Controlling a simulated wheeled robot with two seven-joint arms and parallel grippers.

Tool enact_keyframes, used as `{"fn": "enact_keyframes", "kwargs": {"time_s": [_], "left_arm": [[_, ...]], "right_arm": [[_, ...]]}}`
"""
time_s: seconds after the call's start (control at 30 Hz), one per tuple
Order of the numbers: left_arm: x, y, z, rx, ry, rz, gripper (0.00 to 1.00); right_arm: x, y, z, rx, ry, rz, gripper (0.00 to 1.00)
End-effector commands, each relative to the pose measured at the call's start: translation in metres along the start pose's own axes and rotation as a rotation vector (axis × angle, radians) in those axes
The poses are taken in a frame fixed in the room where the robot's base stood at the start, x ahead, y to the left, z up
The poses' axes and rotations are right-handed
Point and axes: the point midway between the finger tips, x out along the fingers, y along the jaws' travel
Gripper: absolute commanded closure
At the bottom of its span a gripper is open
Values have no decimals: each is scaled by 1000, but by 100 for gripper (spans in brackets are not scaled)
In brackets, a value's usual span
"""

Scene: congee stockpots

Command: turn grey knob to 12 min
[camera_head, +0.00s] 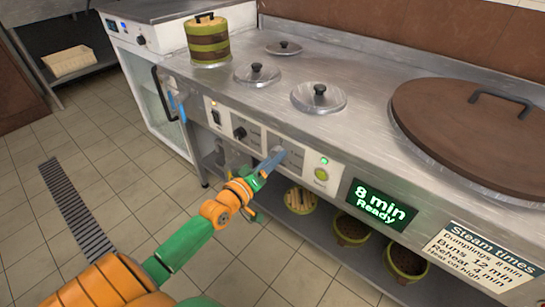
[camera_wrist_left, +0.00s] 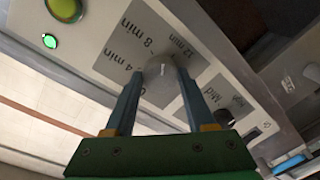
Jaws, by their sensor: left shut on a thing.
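The grey knob (camera_wrist_left: 160,86) sits on a grey dial plate marked 4 min, 8 min and 12 min in the left wrist view. My left gripper (camera_wrist_left: 159,76) is shut on the knob, one blue finger on each side. A short pale mark shows on the knob's face, but I cannot tell exactly which label it points at. In the head view my left gripper (camera_head: 271,161) reaches the front panel and hides most of the knob. The green display (camera_head: 380,206) reads "8 min Ready". My right gripper is not in view.
A black knob (camera_head: 240,132) and a switch (camera_head: 215,115) are left of the gripper. A green button (camera_head: 321,174) is on its right. A steam times sign (camera_head: 482,254) lists buns at 12 min. Pots (camera_head: 351,229) stand on the shelf below.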

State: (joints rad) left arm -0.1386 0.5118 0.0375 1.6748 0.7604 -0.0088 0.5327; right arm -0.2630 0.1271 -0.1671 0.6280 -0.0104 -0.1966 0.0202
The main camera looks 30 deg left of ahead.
Motion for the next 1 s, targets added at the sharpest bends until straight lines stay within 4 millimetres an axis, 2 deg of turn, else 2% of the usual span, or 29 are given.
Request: {"fn": "enact_keyframes", "kwargs": {"time_s": [0.5, 1.0], "left_arm": [[0, 0, 1, 423, 25, 4, 100], [0, -2, 2, 593, 37, 6, 100]], "right_arm": [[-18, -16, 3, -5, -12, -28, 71], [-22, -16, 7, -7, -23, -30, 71]]}}
